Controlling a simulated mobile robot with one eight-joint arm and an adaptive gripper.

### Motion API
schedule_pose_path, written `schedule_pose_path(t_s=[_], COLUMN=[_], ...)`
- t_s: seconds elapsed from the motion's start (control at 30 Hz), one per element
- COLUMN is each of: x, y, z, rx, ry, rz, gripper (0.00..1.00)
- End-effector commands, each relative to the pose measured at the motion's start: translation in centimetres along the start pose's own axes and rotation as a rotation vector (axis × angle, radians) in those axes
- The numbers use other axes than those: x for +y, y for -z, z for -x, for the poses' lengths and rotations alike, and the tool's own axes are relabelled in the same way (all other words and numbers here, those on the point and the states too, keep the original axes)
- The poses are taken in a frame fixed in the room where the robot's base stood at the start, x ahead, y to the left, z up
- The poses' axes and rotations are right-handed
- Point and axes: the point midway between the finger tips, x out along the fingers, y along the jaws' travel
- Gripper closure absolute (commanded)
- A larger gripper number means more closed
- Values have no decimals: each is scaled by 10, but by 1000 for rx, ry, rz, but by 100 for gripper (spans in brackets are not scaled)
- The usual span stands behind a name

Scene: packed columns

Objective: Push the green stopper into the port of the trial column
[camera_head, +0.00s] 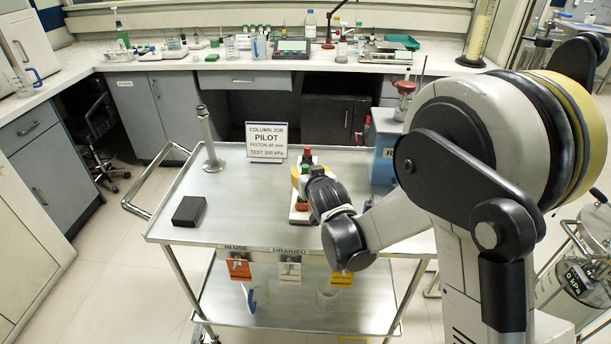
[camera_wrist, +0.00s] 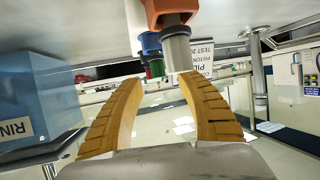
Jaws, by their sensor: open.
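The green stopper (camera_wrist: 156,69) shows in the wrist view just beyond my fingertips, between a blue stopper (camera_wrist: 150,43) and a partly hidden red one (camera_wrist: 139,70). An orange-brown stopper with a grey stem (camera_wrist: 175,50) is nearer the camera. My gripper (camera_wrist: 162,78) is open, its two tan fingers apart with nothing held between them. In the head view my gripper (camera_head: 303,173) is over the cart at a narrow white rack (camera_head: 299,215), partly hiding it and its stoppers. I cannot tell which thing is the trial column, and no port shows clearly.
The steel cart (camera_head: 240,205) carries a metal post on a round base (camera_head: 207,140), a black block (camera_head: 189,211), a PILOT sign (camera_head: 266,141) and, at right, a blue box (camera_head: 384,155). The cart's left half is mostly clear. A cluttered bench (camera_head: 180,63) stands behind.

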Motion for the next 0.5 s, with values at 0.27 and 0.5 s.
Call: schedule_pose_path(t_s=[0.27, 0.5], x=[2, 2], y=[-1, 1], z=[-41, -44], rx=[0, -1], ry=[-1, 0], rz=[0, 0], gripper=[56, 56])
